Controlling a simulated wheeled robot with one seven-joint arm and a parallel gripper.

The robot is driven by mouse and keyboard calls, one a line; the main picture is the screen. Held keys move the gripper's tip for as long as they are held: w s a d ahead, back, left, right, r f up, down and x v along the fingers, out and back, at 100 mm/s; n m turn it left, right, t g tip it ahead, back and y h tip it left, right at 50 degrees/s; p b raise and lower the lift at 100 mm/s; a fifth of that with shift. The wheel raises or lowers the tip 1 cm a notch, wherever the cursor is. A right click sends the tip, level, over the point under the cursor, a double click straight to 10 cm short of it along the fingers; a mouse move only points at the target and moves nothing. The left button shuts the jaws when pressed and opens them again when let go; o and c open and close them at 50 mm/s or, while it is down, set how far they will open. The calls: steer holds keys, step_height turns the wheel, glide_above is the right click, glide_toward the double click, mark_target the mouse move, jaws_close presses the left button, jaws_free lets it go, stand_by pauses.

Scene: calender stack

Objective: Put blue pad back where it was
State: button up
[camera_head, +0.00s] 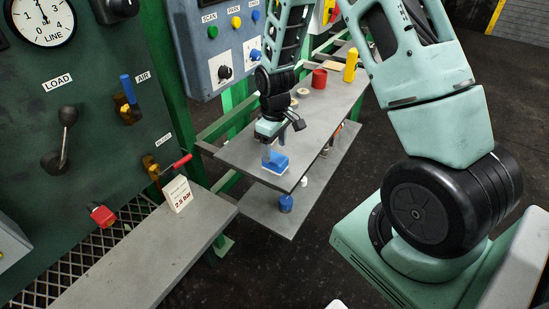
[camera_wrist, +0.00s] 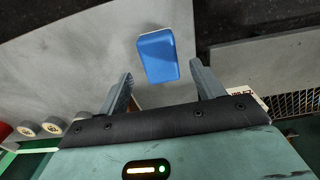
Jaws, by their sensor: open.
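The blue pad (camera_head: 277,163) is a small block with a blue body and a thin white layer at its edge. It appears to rest on the upper grey shelf (camera_head: 236,158), close to the shelf's near end. My gripper (camera_head: 267,147) points down right at the pad, at its far side in the head view. In the wrist view the pad (camera_wrist: 157,55) lies just beyond the two fingertips, roughly centred between them. My gripper (camera_wrist: 161,70) is open and the fingers show clear of the pad. Whether the fingers touch the shelf cannot be told.
A red cup (camera_head: 319,78), a yellow object (camera_head: 351,65) and small round rolls stand farther along the shelf. A lower shelf (camera_head: 258,212) holds a blue container (camera_head: 286,203). A white labelled block (camera_head: 177,194) stands on a separate grey ledge (camera_head: 150,262) beside the green control panel.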

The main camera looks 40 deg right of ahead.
mark_target(275, 157)
step_height(275, 157, up, 6)
steer(key=s+a+r+n, duration=0.1)
steer(key=s+a+r, duration=0.15)
steer(key=a, duration=0.35)
steer(key=s+a+r, duration=0.2)
steer(key=a+r, duration=0.1)
steer(key=a, duration=0.3)
steer(key=s+a+r+n, duration=0.1)
steer(key=s+a+r, duration=0.2)
steer(key=s+a, duration=0.3)
steer(key=s+a+r+n, duration=0.1)
steer(key=s+a+r, duration=0.2)
steer(key=s, duration=1.1)
steer(key=a, duration=0.3)
steer(key=shift+a+n+y, duration=0.15)
steer(key=shift+n+y, duration=0.15)
steer(key=shift+c, duration=0.4)
